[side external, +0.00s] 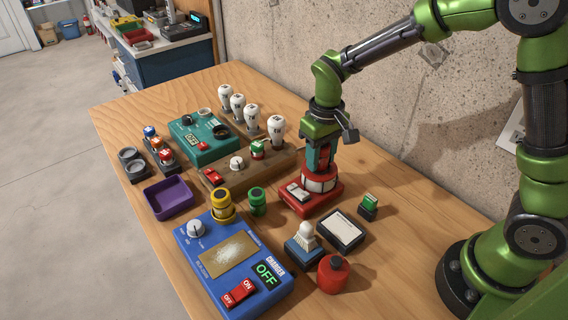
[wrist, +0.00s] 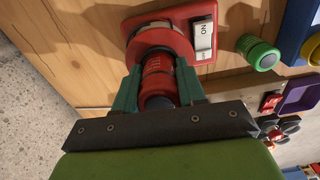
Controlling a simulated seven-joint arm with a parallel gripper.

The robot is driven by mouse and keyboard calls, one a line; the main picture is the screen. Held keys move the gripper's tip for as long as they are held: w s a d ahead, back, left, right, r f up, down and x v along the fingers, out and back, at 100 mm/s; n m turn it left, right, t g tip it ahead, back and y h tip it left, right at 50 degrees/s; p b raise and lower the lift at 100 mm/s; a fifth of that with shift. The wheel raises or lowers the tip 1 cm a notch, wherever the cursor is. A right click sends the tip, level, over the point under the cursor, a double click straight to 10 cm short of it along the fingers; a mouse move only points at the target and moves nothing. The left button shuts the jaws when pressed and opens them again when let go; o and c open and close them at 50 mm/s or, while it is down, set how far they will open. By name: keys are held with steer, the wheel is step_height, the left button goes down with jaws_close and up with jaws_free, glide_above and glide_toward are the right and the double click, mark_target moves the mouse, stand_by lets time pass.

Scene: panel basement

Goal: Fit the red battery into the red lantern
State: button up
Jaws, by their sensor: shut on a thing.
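The red lantern (side external: 298,208) stands on the table, with a red base, a white rocker switch and a round white-and-red housing. In the wrist view the lantern (wrist: 202,12) shows its red ring and switch. My gripper (side external: 320,162) is directly above the housing, pointing down. In the wrist view my gripper (wrist: 162,88) has its teal fingers shut on the sides of the red battery (wrist: 157,66). The battery is upright and lined up with the ring, its far end at or inside the opening. How deep it sits is hidden by the ring and fingers.
A green battery (side external: 257,202) and a yellow one (side external: 221,205) stand left of the lantern, by the blue charger (side external: 232,262). A wooden bulb rack (side external: 225,178) is behind left. A black-framed card (side external: 341,230), white-topped piece (side external: 305,236) and red canister (side external: 333,275) are in front.

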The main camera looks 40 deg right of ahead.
steer(key=shift+s+a+f, duration=0.25)
steer(key=shift+f, duration=0.05)
steer(key=shift+r, duration=0.4)
steer(key=shift+d+r, duration=0.1)
steer(key=shift+r, duration=0.05)
steer(key=shift+w+d, duration=0.1)
steer(key=shift+w, duration=0.05)
stand_by(0.5)
steer(key=shift+f, duration=0.5)
steer(key=shift+f, duration=0.35)
steer(key=shift+r, duration=0.45)
steer(key=shift+r, duration=0.45)
